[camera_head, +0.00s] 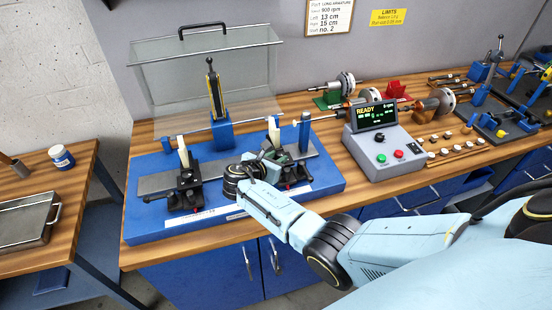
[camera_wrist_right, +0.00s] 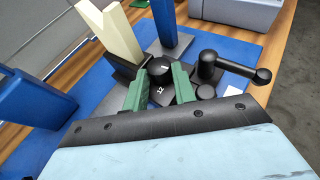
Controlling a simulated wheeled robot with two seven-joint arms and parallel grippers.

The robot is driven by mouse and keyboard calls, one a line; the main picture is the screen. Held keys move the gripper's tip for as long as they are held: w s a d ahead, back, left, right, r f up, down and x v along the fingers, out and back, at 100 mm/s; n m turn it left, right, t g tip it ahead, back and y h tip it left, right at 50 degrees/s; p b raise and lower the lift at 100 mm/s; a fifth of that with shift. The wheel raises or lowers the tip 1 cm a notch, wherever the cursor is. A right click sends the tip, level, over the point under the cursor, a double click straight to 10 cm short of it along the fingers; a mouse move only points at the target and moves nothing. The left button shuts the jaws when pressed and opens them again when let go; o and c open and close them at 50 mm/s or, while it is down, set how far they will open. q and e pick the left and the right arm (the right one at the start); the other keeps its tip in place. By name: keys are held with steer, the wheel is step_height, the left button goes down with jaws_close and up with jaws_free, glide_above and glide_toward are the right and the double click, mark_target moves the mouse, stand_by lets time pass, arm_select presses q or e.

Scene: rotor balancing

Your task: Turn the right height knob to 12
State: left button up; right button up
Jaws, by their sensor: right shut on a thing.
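The right support stand (camera_head: 291,172) is a black block with a cream V-shaped post (camera_head: 274,132) on the blue balancing machine base (camera_head: 222,226). My right gripper (camera_head: 277,157) reaches over this stand. In the right wrist view its two green fingers (camera_wrist_right: 159,82) are shut on the black right height knob (camera_wrist_right: 160,92), one on each side. Small white marks show on the knob, too small to read surely. A black lever handle (camera_wrist_right: 236,69) stands just right of the fingers. The matching left stand (camera_head: 184,190) is free. My left gripper is not in view.
A blue upright (camera_head: 305,132) stands close behind the right stand. A control box (camera_head: 383,148) reading READY is to the right. A clear guard (camera_head: 215,75) is raised behind. Rotors and small parts occupy the bench's right side.

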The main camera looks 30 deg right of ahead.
steer(key=o, duration=0.8)
steer(key=shift+c, duration=0.2)
steer(key=shift+o, duration=1.2)
steer(key=shift+s+r, duration=0.1)
